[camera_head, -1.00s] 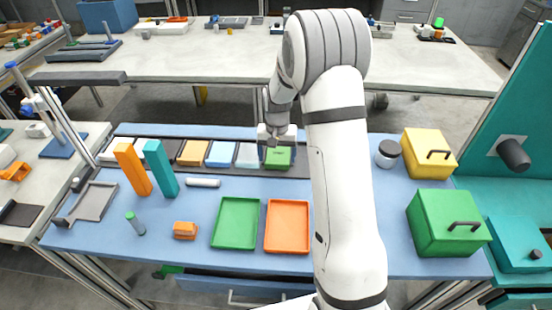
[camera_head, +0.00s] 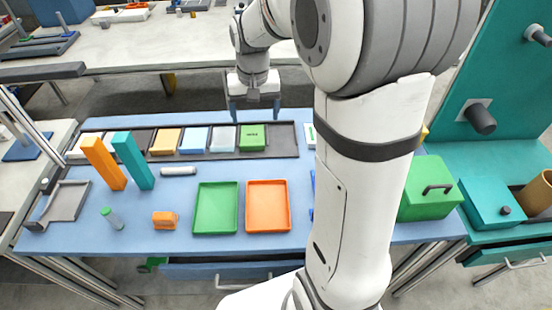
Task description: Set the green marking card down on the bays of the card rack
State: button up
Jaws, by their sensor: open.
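The green marking card (camera_head: 252,138) lies in the dark card rack (camera_head: 284,141) at the back of the blue table. It sits just right of a pale grey card in the row. My gripper (camera_head: 255,108) is open and empty. In the picture it stands above and behind the green card, apart from it, with its fingers pointing down. My arm hides part of the table to the right of the rack.
An orange block (camera_head: 103,163) and a teal block (camera_head: 132,161) stand upright in front of the rack's left part. A green tray (camera_head: 215,208) and an orange tray (camera_head: 268,206) lie in front. A green box (camera_head: 429,190) stands at right.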

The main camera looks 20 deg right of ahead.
jog(key=s+a+r+n+t, duration=0.1)
jog(key=s+n, duration=0.1)
jog(key=s, duration=1.7)
jog(key=shift+s+a+r+t, duration=0.15)
jog(key=shift+r+t, duration=0.15)
jog(key=shift+t, duration=0.1)
